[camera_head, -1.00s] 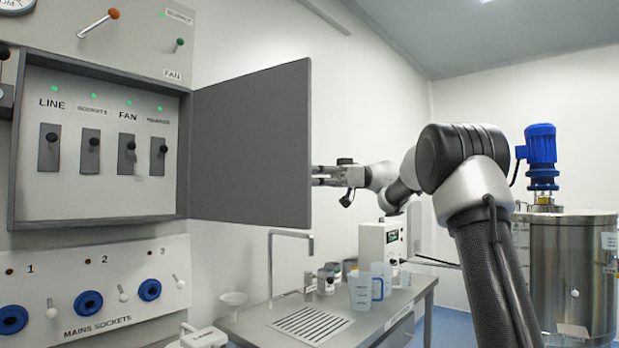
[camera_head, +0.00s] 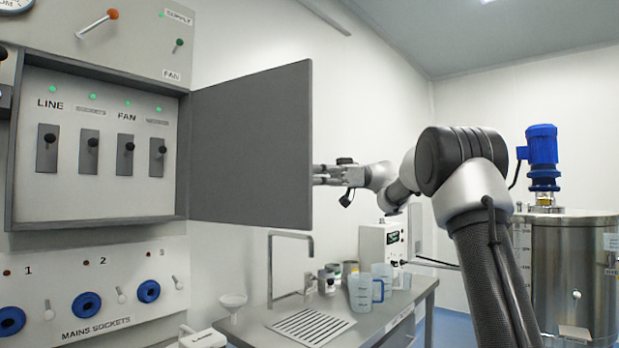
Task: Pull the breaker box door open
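The breaker box (camera_head: 100,226) is on the wall panel at the left. Its grey door (camera_head: 250,148) stands swung wide open to the right, showing a row of black-knobbed switches labelled LINE and FAN. My gripper (camera_head: 322,175) is at the door's right edge, pointing left. Its fingertips end at or just behind that edge, so I cannot tell whether they touch the door or hold anything. The door's handle is not visible from this side.
Below the box is a mains sockets panel (camera_head: 110,318) with blue sockets. A bench (camera_head: 385,322) with a tap (camera_head: 272,268), jugs (camera_head: 360,290) and a white instrument (camera_head: 382,248) stands below my arm. A steel tank (camera_head: 565,275) with a blue motor (camera_head: 541,150) is at the right.

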